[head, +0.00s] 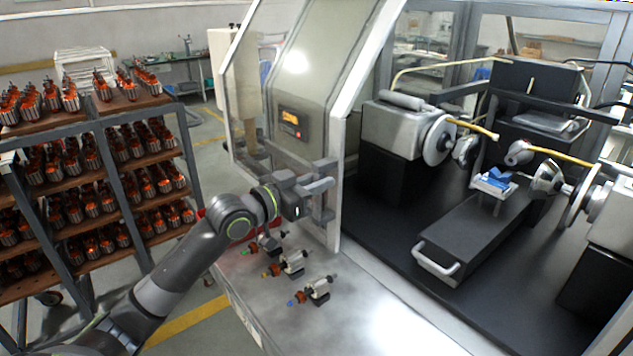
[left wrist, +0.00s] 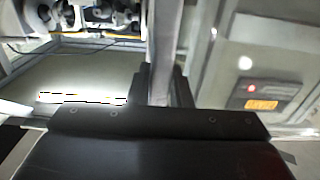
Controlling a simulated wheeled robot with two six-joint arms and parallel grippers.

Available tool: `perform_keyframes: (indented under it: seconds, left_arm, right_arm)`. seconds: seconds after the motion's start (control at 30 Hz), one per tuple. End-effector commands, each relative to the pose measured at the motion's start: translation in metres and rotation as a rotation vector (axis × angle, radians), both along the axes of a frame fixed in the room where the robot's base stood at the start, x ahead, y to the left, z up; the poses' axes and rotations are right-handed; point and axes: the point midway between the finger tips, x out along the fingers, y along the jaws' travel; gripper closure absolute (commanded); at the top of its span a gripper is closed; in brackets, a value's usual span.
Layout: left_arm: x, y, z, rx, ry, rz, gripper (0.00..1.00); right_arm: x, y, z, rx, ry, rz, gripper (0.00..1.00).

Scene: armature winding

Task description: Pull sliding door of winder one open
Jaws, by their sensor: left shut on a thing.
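The sliding door (head: 335,150) of the winder is a clear panel in a pale frame. It stands at the left of the machine's front, and the space to its right is uncovered. A grey upright handle (head: 328,207) sits low on the door. My left gripper (head: 318,186) is at this handle, shut on it. In the left wrist view, the dark fingers (left wrist: 165,88) are on either side of a pale upright bar (left wrist: 165,45). The fingers hide part of the handle. My right gripper is not in view.
Inside the winder are a chuck (head: 437,138) and a black slide (head: 475,235) with a blue-and-white part (head: 494,181). A rack (head: 110,130) of armatures stands at the left.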

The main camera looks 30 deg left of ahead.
Motion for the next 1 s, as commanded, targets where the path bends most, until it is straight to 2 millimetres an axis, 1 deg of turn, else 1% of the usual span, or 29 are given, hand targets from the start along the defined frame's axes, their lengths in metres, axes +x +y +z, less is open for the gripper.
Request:
perform_keyframes:
  seconds: [0.07, 0.1, 0.23, 0.27, 0.53, 0.67, 0.77, 1.0]
  left_arm:
    - [0.000, 0.000, -0.002, 0.000, 0.006, 0.001, 1.00]
    - [0.000, 0.001, -0.002, 0.001, 0.007, 0.001, 0.79]
    - [0.000, 0.000, -0.002, 0.001, 0.006, 0.001, 0.62]
    - [0.000, 0.000, -0.002, 0.001, 0.005, 0.001, 0.60]
    - [0.000, 0.000, -0.001, 0.001, 0.003, 0.000, 0.60]
    - [-0.005, 0.003, -0.001, 0.004, 0.002, 0.002, 0.60]
    - [-0.015, 0.008, -0.002, 0.007, 0.003, 0.003, 0.60]
    - [-0.045, 0.021, -0.002, 0.010, 0.005, 0.005, 0.60]
  right_arm:
    - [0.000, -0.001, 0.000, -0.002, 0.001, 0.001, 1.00]
    - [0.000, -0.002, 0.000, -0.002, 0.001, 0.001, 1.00]
    - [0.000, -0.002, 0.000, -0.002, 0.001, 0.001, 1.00]
    - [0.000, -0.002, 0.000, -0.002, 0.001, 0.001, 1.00]
    - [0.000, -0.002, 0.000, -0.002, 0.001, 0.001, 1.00]
    - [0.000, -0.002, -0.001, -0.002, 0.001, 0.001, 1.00]
    - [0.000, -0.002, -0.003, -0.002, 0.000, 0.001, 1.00]
    - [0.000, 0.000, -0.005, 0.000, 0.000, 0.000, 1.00]
